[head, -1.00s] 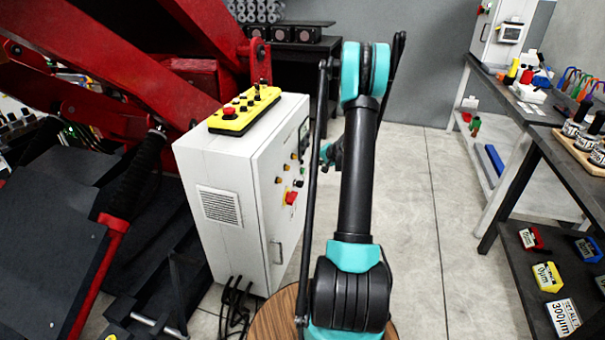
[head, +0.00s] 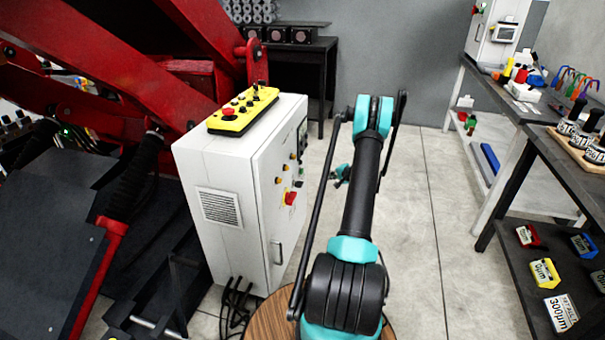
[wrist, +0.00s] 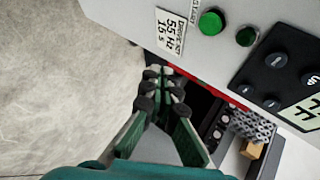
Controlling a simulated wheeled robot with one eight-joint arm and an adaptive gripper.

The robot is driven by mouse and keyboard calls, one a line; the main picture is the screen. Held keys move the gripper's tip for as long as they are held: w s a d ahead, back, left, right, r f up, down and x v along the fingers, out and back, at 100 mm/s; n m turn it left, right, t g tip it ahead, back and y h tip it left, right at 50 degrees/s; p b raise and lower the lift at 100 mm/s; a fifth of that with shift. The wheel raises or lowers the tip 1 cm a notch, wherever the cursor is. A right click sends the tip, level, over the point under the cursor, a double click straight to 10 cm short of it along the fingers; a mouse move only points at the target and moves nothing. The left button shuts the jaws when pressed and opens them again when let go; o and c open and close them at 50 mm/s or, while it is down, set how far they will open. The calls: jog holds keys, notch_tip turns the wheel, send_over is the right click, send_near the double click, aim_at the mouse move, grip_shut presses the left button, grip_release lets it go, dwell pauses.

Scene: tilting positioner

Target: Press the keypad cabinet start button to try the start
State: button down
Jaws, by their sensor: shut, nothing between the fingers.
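The white keypad cabinet (head: 235,165) stands left of my arm, its door side facing right. In the wrist view its panel (wrist: 140,12) crosses the top right, tilted. On it are a bright green button (wrist: 211,22), a darker green button (wrist: 246,36), a label (wrist: 171,30) reading 55 Hz, 15 s, and a black keypad (wrist: 275,70). Small lettering beside the bright green button is partly cut off. My gripper (wrist: 160,76) is shut and empty, below and left of the green buttons in that view. In the head view my gripper (head: 341,174) is small, partly behind my arm, right of the cabinet and apart from it.
A yellow control box (head: 243,110) with a red button sits on the cabinet. A red emergency-stop switch (head: 290,198) and a handle (head: 277,253) stick out from the door. Red machine arms (head: 120,60) stand at left, a workbench (head: 530,120) at right. Clear floor (head: 405,215) lies between.

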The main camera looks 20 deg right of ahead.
jog(key=w+a, duration=0.5)
jog(key=a, duration=0.2)
jog(key=shift+a, duration=0.15)
dwell(0.3)
jog(key=shift+a, duration=0.1)
dwell(1.3)
jog(key=shift+w+a, duration=0.15)
jog(key=shift+a, duration=0.1)
jog(key=shift+w+a, duration=0.3)
jog(key=shift+a, duration=0.1)
dwell(0.9)
dwell(0.3)
jog(key=shift+s+d, duration=0.5)
jog(key=shift+d, duration=0.2)
jog(key=shift+d, duration=0.1)
jog(key=shift+s+d, duration=0.7)
jog(key=shift+d, duration=0.3)
jog(key=shift+s+d, duration=0.7)
jog(key=shift+d, duration=0.3)
